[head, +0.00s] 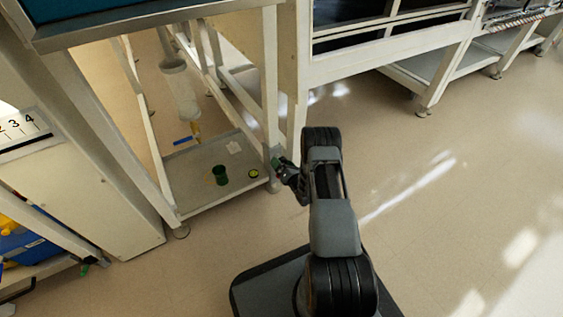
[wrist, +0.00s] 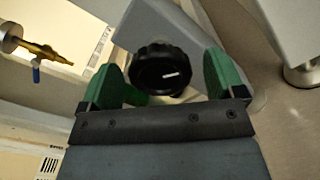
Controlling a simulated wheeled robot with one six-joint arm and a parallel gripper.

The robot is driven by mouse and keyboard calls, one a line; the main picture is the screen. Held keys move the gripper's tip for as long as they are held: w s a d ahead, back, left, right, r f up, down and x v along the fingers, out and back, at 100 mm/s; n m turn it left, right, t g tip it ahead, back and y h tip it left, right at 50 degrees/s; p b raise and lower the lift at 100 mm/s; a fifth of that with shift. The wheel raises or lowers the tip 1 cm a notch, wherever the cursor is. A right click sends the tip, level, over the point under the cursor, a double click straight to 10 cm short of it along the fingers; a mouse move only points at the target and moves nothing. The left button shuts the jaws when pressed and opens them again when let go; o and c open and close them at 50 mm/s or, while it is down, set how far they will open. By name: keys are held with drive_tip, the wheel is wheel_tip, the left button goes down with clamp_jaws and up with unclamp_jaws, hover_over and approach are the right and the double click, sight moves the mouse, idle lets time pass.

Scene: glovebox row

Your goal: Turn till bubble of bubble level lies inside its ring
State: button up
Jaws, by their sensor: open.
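The bubble level (head: 254,173) is a small round disc with a dark rim and a yellow-green face, lying on the low shelf at its right side. It is too small to tell where its bubble is against the ring. My gripper (head: 279,164) is at the shelf's right corner post, just right of the level. In the wrist view my gripper (wrist: 160,80) is open, with a finger on each side of the knob. Whether either finger touches it is unclear.
The low shelf (head: 197,194) also holds a green cup (head: 220,175) and a white slip (head: 233,147). A clear cylinder (head: 180,90) hangs above it. A brass valve with a blue handle (wrist: 36,70) is at upper left. Open floor (head: 450,210) lies right.

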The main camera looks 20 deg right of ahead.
drive_tip(key=s+d+p, duration=0.1)
drive_tip(key=s+p, duration=0.2)
drive_tip(key=s, duration=0.9)
drive_tip(key=shift+s+d+p, duration=0.2)
drive_tip(key=shift+p, duration=0.2)
